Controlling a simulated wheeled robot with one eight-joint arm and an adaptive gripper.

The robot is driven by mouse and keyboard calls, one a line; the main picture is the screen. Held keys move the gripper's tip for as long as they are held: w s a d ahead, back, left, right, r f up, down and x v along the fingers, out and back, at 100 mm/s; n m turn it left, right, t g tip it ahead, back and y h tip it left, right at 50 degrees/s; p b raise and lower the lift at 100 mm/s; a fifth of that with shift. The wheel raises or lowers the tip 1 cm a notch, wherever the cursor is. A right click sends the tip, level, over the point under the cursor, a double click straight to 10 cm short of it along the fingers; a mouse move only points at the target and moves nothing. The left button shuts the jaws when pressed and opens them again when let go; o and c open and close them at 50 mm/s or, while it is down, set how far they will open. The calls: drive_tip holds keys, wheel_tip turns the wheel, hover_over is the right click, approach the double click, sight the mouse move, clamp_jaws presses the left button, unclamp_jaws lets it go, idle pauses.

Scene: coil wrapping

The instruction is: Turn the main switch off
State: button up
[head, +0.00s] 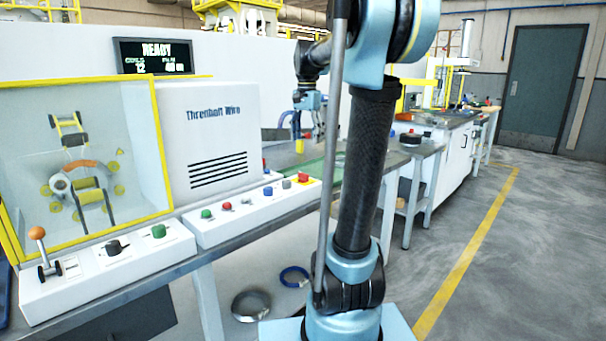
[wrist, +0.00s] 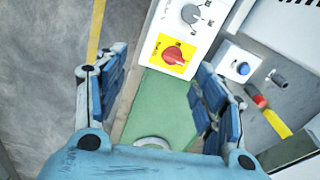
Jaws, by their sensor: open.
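The main switch appears to be the red rotary knob (wrist: 174,55) on a yellow plate, at the end of a white control box. In the wrist view it lies ahead of the gap between my fingers. Its pointer position is too small to read. In the head view the red knob (head: 303,177) shows small at the box's right end. My gripper (wrist: 158,95) is open and empty, its two blue fingers apart on either side of a green mat. In the head view my gripper (head: 308,138) hangs above the bench, beyond the switch and clear of it.
A grey selector knob (wrist: 190,14) sits beside the switch on the same box (head: 250,205). Blue and red buttons stand nearby. The green mat (wrist: 160,105) lies below my fingers. A guarded winder (head: 85,160) stands left.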

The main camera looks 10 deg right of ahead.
wheel_tip(320, 180, up, 2)
drive_tip(key=m, duration=0.1)
hover_over(303, 173)
drive_tip(key=shift+m, duration=0.3)
wheel_tip(303, 173, down, 17)
drive_tip(key=shift+w+f, duration=0.1)
drive_tip(key=c, duration=1.1)
